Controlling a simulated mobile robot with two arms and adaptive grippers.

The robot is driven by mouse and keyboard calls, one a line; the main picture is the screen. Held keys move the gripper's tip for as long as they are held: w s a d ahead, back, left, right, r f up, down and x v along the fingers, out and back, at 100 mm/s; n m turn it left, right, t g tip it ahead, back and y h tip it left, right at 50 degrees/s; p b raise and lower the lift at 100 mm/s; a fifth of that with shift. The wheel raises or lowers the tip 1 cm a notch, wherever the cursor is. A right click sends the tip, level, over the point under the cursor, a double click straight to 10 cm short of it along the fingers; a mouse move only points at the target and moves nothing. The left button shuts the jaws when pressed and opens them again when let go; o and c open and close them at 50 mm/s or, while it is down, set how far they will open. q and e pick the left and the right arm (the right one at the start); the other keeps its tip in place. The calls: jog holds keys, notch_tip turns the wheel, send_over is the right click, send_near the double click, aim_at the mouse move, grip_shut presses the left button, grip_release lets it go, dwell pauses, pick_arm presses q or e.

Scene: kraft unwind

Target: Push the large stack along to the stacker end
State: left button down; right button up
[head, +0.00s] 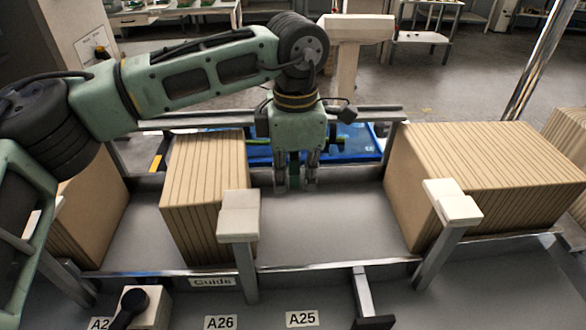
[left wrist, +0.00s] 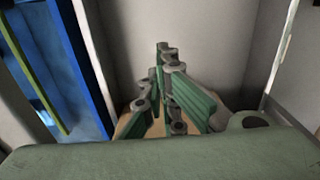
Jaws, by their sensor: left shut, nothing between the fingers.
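The large stack (head: 490,165) of brown cardboard sheets stands on edge at the right of the grey conveyor bed (head: 325,225). A smaller stack (head: 205,190) stands left of the middle, and part of another stack (head: 90,215) shows at the far left behind my arm. My left gripper (head: 295,188) points down into the clear stretch between the smaller and large stacks, touching neither. Its fingers are shut and empty; they also show in the left wrist view (left wrist: 166,90), with a brown patch partly hidden behind them. My right gripper is not in view.
White-capped posts (head: 239,215) and (head: 452,202) rise along the front edge. A metal rail (head: 370,112) and a blue object (head: 350,145) lie behind the bed. A black-knobbed control box (head: 140,308) sits at the front left.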

pick_arm(q)
jog(key=f, duration=0.3)
jog(key=shift+w+a+f+b, duration=0.2)
jog(key=shift+a+b, duration=0.05)
jog(key=shift+b, duration=0.15)
jog(key=shift+s+a+r, duration=0.15)
jog(key=shift+a, duration=0.8)
jog(key=shift+s+a+r, duration=0.1)
jog(key=shift+a, duration=0.8)
jog(key=shift+d, duration=0.1)
jog(key=shift+w+d, duration=0.1)
jog(key=shift+w, duration=0.05)
jog(key=shift+w+f, duration=0.1)
